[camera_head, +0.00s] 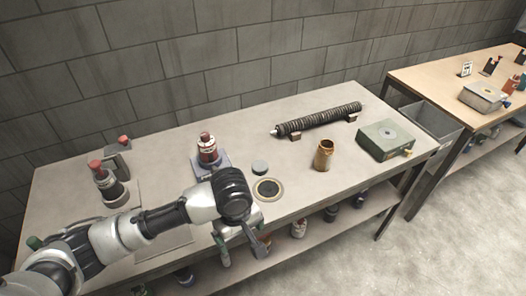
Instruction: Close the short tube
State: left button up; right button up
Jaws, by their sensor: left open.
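A short brown, open-topped cylinder (324,156), which looks like the short tube, stands upright on the grey table, right of centre. A small grey-green disc (260,166), possibly a lid, lies to its left. A dark round ring with a pale rim (268,189) is set in or on the table near the front edge. My left arm reaches in from the lower left. Its gripper (242,246) points down at the table's front edge, below and left of the ring, with fingers apart and nothing seen between them. My right gripper is not in view.
A long dark ribbed tube (318,120) rests on two supports at the back. A grey-green box (386,140) is at the right end. Red-topped bottles (207,150) stand at left and centre. A lower shelf (345,212) holds several jars. A second table (435,78) is at right.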

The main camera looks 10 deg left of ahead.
aim_at(324, 151)
jog(key=i, duration=1.05)
